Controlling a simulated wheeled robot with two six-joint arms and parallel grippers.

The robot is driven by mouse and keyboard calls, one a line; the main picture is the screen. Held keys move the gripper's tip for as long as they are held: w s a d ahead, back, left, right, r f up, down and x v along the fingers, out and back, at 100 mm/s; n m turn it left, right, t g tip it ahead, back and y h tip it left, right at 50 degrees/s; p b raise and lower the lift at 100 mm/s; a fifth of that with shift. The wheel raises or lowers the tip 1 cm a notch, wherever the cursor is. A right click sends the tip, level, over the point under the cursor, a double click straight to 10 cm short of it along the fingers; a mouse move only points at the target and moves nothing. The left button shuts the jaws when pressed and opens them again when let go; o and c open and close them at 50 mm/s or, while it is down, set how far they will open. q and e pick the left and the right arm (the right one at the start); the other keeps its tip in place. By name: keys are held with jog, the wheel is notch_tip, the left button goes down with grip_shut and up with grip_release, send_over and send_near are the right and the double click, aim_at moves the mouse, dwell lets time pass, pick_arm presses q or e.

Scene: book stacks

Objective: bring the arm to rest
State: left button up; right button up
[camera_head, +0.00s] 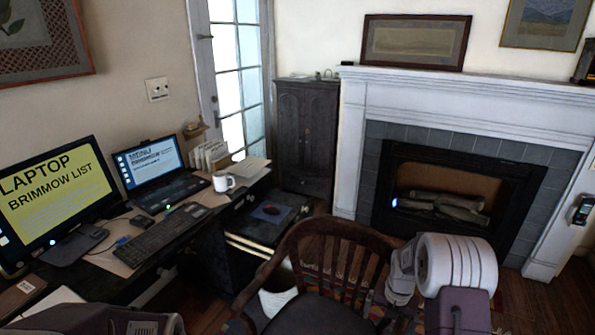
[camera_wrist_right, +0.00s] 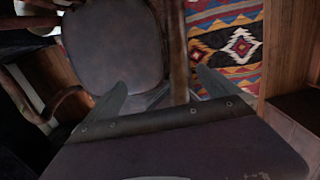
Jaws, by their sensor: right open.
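My right arm (camera_head: 458,262) shows at the lower right of the head view as a white rounded joint above a purple-grey link. My right gripper (camera_wrist_right: 161,77) shows in the right wrist view with its two dark fingers spread apart and nothing between them. Beyond the fingers are the seat of a wooden chair (camera_wrist_right: 112,50) and a patterned rug (camera_wrist_right: 228,45). Part of my own body fills the bottom left corner of the head view. My left gripper is not in view.
The wooden armchair (camera_head: 330,245) stands left of my right arm. A dark desk at left carries a monitor (camera_head: 55,195), laptop (camera_head: 155,165), keyboard (camera_head: 160,235) and white mug (camera_head: 223,182). A white fireplace (camera_head: 460,105) stands behind. Wooden floor shows at far right.

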jog(key=s+a+r+m+t+p, duration=0.1)
jog(key=s+a+r+m, duration=0.65)
jog(key=a+r, duration=0.4)
jog(key=s+a+f+m, duration=0.1)
jog(key=s+m, duration=0.8)
jog(key=m, duration=1.3)
jog(key=shift+f+g, duration=0.35)
jog(key=shift+g, duration=0.05)
jog(key=shift+s, duration=0.1)
